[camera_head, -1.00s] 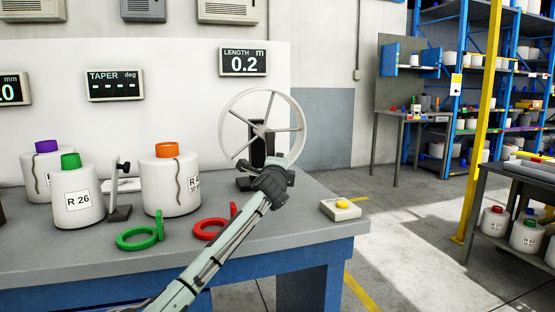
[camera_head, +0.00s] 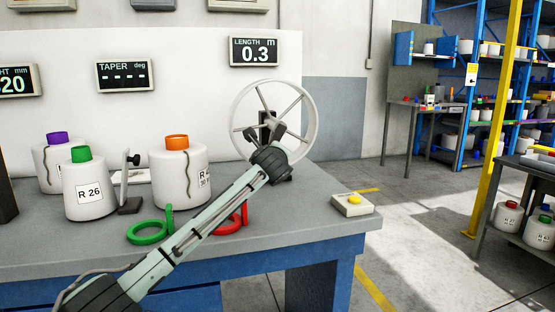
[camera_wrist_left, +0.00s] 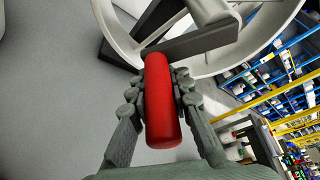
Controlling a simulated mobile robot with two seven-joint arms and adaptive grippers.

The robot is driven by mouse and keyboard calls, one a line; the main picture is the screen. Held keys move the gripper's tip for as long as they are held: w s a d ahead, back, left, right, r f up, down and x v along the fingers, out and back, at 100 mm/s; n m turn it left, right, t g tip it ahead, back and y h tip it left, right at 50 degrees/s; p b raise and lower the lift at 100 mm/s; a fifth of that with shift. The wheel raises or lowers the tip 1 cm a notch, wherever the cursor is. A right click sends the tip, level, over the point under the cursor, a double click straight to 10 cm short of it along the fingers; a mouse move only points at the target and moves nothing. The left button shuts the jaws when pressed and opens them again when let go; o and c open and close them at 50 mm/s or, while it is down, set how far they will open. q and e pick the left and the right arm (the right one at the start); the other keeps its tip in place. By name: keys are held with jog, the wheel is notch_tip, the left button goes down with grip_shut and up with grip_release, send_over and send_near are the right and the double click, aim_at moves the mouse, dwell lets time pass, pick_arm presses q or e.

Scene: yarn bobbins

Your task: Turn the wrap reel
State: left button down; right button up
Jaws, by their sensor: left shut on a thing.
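The wrap reel (camera_head: 314,118) is a pale spoked wheel on a dark stand near the bench's right end. The left wrist view shows part of its rim (camera_wrist_left: 222,62) and a grey crank arm (camera_wrist_left: 195,42) with a red handle (camera_wrist_left: 162,110). My left gripper (camera_head: 264,138) is at the front of the reel in the head view, hiding part of its stand. In the wrist view my left gripper (camera_wrist_left: 158,95) is shut on the red handle, with fingers on both sides. The length display (camera_head: 254,51) reads 0.3 m. My right gripper is not in view.
Yarn bobbins with green (camera_head: 89,190), orange (camera_head: 180,180) and purple (camera_head: 45,165) tops stand on the left of the bench (camera_head: 60,248). A yellow-button box (camera_head: 352,205) sits at the right corner.

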pick_arm(q)
jog(key=shift+a+r, duration=0.1)
jog(key=shift+r, duration=0.2)
jog(key=c, duration=1.5)
grip_release()
jog(key=shift+o, duration=0.8)
jog(key=shift+f, duration=0.15)
jog(key=v, duration=1.2)
